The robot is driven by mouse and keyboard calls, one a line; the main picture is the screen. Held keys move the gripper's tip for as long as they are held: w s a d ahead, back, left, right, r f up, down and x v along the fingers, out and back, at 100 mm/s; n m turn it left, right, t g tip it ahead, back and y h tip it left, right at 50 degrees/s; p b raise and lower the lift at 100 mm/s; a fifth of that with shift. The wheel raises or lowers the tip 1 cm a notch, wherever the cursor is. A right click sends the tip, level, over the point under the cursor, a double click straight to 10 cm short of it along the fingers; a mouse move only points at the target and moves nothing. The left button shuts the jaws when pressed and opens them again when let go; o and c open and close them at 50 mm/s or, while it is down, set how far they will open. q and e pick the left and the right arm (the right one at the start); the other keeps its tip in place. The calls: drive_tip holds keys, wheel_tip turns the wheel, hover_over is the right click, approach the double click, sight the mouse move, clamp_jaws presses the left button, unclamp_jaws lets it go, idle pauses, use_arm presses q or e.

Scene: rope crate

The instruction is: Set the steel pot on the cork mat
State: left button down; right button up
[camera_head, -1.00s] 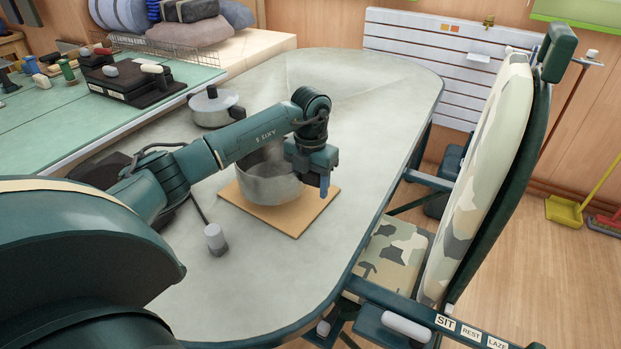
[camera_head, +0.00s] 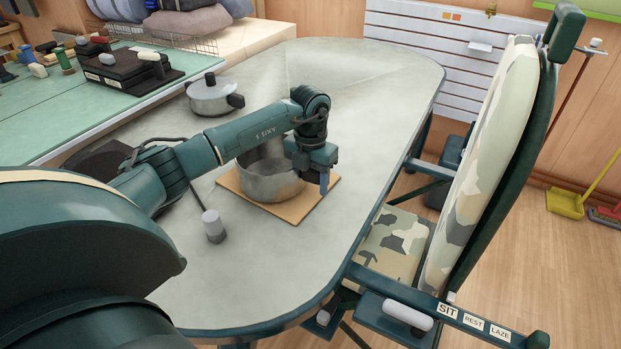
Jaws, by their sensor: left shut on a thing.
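The steel pot (camera_head: 268,185) is an open, lidless grey pot in the middle of the table. It stands upright over the cork mat (camera_head: 295,212), a tan square whose near and side edges show around it. The pot's base looks on or very close to the mat; I cannot tell whether they touch. My left gripper (camera_head: 324,180) points down at the pot's right side and is shut on it, its grip partly hidden by the wrist. My forearm crosses above the pot's far left rim. My right gripper is out of view.
A lidded pot (camera_head: 212,97) with dark handles stands behind my arm. A grey-ended dark handle (camera_head: 214,228) lies left of the mat. A camouflage-covered chair (camera_head: 480,170) stands close at the table's right edge. The table's front (camera_head: 240,285) is clear.

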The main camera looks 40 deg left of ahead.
use_arm(q)
drive_tip(key=shift+f, duration=0.45)
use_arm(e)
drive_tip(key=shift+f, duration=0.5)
use_arm(q)
drive_tip(key=c, duration=0.7)
unclamp_jaws()
drive_tip(key=shift+o, duration=1.2)
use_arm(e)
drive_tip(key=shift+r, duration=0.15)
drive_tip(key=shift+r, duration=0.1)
use_arm(q)
drive_tip(key=shift+r, duration=0.1)
wheel_tip(320, 180, up, 12)
drive_tip(key=shift+f, duration=0.1)
drive_tip(key=shift+r, duration=0.6)
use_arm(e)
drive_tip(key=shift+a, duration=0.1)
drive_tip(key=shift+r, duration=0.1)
